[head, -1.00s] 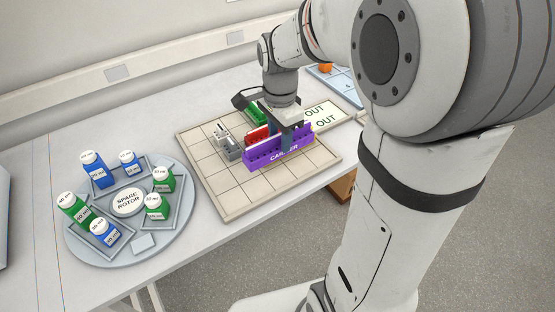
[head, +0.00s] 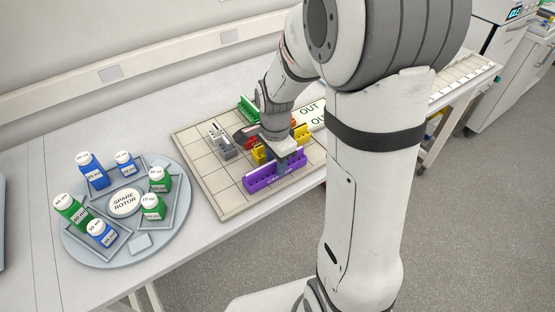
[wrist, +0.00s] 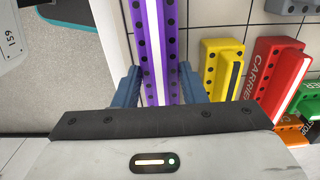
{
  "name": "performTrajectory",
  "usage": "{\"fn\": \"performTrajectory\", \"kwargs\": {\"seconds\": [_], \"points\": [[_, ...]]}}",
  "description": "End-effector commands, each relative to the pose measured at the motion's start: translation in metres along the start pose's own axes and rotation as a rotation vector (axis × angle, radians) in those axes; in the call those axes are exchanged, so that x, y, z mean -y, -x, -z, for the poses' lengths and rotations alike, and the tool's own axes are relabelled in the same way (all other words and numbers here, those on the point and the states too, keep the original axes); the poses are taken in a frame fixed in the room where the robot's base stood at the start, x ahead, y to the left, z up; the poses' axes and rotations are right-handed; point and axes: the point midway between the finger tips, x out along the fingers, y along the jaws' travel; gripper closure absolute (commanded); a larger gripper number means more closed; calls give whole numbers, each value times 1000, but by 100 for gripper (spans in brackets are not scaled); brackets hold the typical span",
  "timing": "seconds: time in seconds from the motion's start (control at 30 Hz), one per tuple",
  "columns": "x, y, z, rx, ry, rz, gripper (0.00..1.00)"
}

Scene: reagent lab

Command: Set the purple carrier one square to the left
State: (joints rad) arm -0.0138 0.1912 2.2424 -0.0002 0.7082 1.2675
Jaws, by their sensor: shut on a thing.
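The purple carrier (head: 262,182) is a long block with a pale stripe and dark holes along its top. In the head view it is over the near edge of the tiled board (head: 232,203). My gripper (head: 284,168) is above it with its jaws shut on it. In the wrist view the purple carrier (wrist: 154,45) runs between my two blue fingers (wrist: 157,88). Whether its underside touches the board cannot be told.
A yellow carrier (wrist: 222,68) is close beside the purple one, with a red carrier (wrist: 280,72) beyond. A grey piece (head: 221,143) and a green one (head: 248,110) stand farther back. The spare rotor (head: 183,225) with bottles is to the left.

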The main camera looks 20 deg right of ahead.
Motion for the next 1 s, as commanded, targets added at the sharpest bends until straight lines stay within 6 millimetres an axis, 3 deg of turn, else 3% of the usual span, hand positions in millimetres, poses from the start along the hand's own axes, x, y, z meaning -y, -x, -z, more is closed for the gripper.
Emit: {"fn": "performTrajectory", "kwargs": {"seconds": [0.07,0.1,0.33,0.7,1.0], "points": [[0,-4,0,0,0,0,90],[0,-3,0,0,0,0,60],[0,-2,0,0,-1,0,41],[1,6,1,-1,-2,3,40],[1,67,1,-2,-2,7,40]]}}
